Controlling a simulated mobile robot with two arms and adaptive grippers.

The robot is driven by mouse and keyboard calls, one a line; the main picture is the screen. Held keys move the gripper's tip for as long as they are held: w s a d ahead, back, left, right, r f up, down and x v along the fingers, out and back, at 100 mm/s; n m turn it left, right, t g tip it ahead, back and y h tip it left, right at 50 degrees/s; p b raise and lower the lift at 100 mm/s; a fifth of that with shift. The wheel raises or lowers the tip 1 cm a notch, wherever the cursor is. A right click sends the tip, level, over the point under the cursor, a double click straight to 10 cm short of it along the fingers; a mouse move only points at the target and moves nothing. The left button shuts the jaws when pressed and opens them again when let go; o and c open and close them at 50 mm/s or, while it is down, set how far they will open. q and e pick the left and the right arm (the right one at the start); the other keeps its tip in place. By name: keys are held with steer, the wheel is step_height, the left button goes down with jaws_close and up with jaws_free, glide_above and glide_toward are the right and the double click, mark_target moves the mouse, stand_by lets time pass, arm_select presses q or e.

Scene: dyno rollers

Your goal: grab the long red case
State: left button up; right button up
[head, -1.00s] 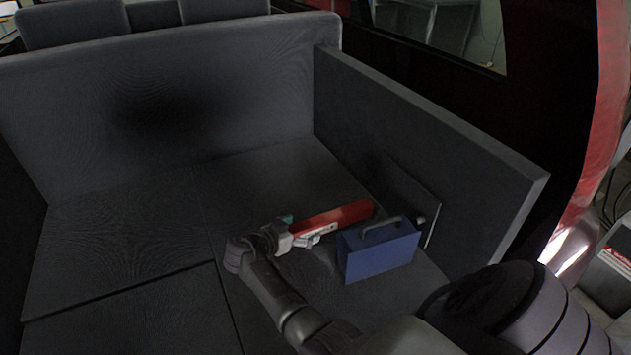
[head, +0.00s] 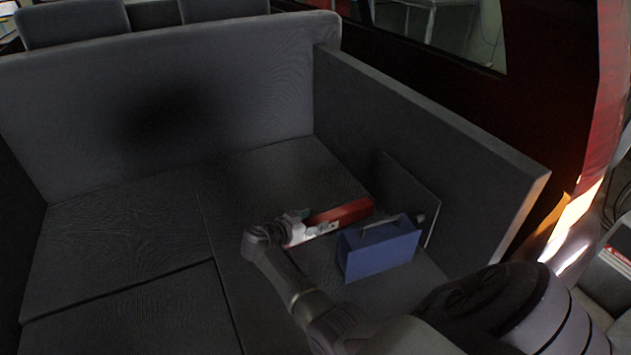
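The long red case (head: 340,214) lies on the grey trunk floor, behind the blue box and near the right side wall. My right gripper (head: 299,226) is at the left end of the red case, with its fingers around or against that end. The gripper is small and dark here, and I cannot tell whether its fingers are closed on the case. My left gripper is not in view.
A blue box (head: 380,251) with a handle stands just in front of the red case. A thin dark panel (head: 408,192) leans at the right side wall (head: 430,140). The seat back (head: 170,100) closes the far side. The left floor (head: 120,240) is clear.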

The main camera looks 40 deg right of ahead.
jaws_close()
steer(key=shift+s+a, duration=0.1)
